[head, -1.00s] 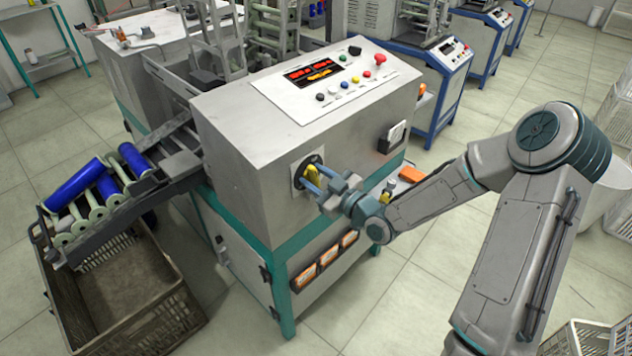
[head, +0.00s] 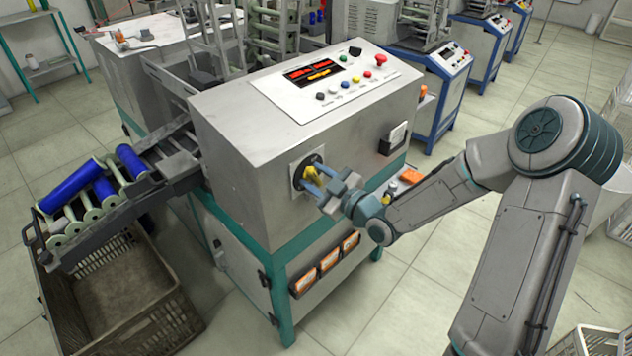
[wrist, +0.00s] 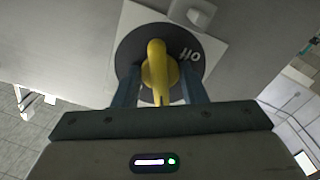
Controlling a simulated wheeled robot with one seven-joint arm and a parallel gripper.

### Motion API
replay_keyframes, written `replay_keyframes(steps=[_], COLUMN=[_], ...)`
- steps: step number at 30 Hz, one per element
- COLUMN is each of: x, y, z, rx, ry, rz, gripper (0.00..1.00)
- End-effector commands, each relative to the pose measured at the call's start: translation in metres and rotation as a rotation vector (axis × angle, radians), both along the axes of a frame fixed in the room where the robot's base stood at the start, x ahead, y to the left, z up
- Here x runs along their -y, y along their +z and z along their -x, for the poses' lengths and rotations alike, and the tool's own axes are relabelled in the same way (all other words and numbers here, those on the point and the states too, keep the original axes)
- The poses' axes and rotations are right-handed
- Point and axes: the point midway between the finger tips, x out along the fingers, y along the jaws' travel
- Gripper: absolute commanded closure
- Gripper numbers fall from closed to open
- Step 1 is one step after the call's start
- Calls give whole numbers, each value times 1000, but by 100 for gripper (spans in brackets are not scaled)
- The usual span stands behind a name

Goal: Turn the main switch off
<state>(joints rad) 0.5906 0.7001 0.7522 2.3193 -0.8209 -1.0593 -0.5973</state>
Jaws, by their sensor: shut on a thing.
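The main switch is a yellow rotary handle on a dark round plate (head: 307,170) on the machine's front face. In the wrist view the yellow handle (wrist: 157,72) stands nearly upright in the picture, and the word "off" shows on the dark plate to its right. My gripper (head: 312,183) reaches the switch from the front right. In the wrist view its two blue fingers (wrist: 160,90) lie on either side of the handle and are shut on it. The fingertips are partly hard to make out against the dark plate.
The grey machine housing (head: 235,150) carries a control panel (head: 325,80) with a lit display and coloured buttons on top. A chute with blue and pale bobbins (head: 72,187) stands at the left above a crate (head: 185,335). Orange-labelled boxes (head: 328,260) sit below the switch.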

Motion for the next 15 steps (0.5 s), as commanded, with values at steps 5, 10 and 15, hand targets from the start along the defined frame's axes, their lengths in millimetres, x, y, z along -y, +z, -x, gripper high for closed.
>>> replay_keyframes(steps=[5, 10, 15], x=[0, 0, 0], y=[-3, -4, -3], z=[1, 1, 1], rx=[43, 84, 120], ry=[1, 1, 0], rz=[44, 82, 117], gripper=[89, 89, 89])
